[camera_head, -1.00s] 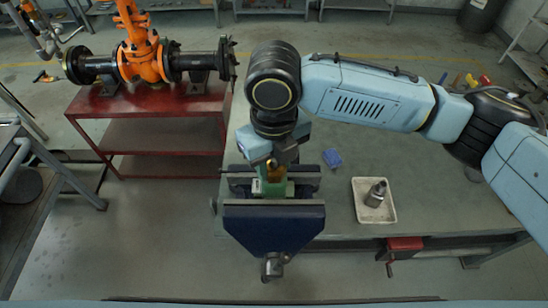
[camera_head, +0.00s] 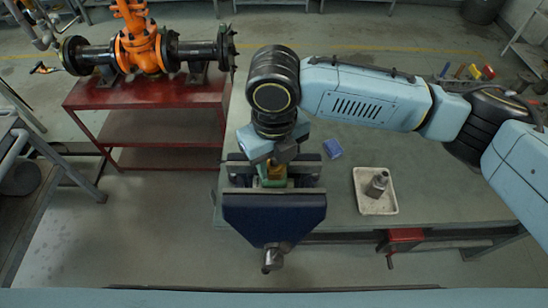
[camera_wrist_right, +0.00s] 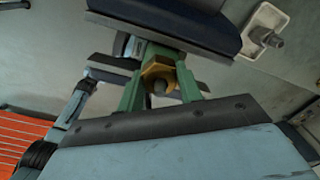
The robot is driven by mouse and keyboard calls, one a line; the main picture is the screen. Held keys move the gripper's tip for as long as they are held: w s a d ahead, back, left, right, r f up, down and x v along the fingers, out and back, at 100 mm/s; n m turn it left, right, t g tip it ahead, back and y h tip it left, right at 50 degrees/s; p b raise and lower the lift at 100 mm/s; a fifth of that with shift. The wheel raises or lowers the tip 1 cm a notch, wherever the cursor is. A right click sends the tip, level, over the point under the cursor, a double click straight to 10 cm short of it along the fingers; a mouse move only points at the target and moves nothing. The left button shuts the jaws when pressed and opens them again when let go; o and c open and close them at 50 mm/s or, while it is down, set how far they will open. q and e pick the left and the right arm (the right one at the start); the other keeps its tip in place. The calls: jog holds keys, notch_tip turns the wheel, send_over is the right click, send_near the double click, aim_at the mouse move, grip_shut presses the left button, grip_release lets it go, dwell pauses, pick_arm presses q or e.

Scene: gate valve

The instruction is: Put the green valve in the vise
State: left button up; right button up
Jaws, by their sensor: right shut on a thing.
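The green valve (camera_head: 272,183) with its brass-coloured nut is at the vise (camera_head: 272,215). My right gripper (camera_head: 274,166) is above the vise and shut on the valve. The fingertips are largely hidden in the head view by the wrist. My left gripper is in neither view.
The grey workbench (camera_head: 340,215) carries a small blue block (camera_head: 332,148) and a white tray (camera_head: 362,204) with a metal part (camera_head: 377,184). A red bench vise (camera_head: 405,236) hangs at its front edge. A red table (camera_head: 140,95) with an orange valve (camera_head: 138,45) stands left.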

jog(key=o, duration=1.2)
jog(key=shift+c, duration=0.2)
jog(key=shift+r+p, duration=3.55)
jog(key=shift+p, duration=0.2)
jog(key=shift+s+f, duration=0.1)
